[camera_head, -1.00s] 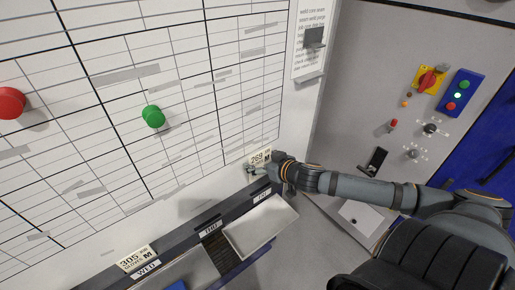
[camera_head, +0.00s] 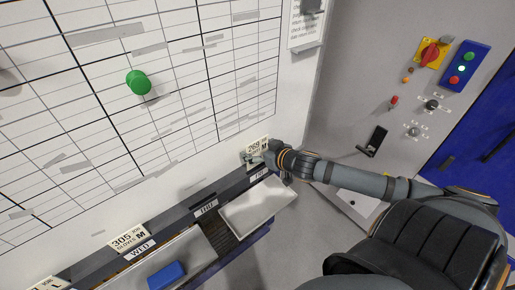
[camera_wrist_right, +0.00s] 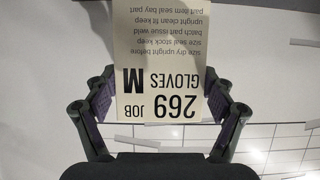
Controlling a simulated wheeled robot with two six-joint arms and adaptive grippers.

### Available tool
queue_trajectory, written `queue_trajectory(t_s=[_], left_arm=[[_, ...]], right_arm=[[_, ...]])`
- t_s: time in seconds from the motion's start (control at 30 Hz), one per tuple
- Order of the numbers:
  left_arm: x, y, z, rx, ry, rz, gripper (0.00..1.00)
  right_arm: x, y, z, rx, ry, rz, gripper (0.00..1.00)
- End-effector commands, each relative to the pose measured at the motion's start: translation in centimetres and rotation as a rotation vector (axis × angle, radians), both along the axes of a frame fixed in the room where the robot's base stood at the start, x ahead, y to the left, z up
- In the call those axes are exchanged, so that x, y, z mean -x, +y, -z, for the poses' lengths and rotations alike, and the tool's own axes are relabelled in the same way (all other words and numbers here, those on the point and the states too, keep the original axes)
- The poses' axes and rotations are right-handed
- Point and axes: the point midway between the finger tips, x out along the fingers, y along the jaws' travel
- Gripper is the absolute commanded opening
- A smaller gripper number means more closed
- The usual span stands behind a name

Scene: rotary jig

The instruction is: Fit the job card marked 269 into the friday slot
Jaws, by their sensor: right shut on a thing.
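The cream job card marked 269 (camera_head: 255,145) is held upright at the board's lower right, directly above the FRI label (camera_head: 259,175) on the dark slot rail. My right gripper (camera_head: 266,158) is shut on it. In the right wrist view the card (camera_wrist_right: 158,60) appears upside down between the two purple-padded fingers (camera_wrist_right: 160,112). The card's lower edge at the friday slot is hidden by the gripper, so I cannot tell whether it is inside the slot. My left gripper is not in view.
A card marked 305 (camera_head: 127,238) stands at the WED label (camera_head: 140,250). The THU label (camera_head: 206,207) has no card above it. A pale tray (camera_head: 258,205) and a blue block (camera_head: 166,274) lie in front of the rail. A control panel (camera_head: 400,75) is on the right.

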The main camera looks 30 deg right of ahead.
Motion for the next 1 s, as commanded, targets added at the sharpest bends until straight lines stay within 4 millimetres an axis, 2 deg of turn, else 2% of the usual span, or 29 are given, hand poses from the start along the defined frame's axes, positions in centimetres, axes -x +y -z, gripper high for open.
queue_trajectory(t_s=[1.0], left_arm=[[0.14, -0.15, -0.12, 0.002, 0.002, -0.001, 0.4]], right_arm=[[-0.01, 0.01, 0.3, 0.001, -0.001, 0.0, 0.49]])
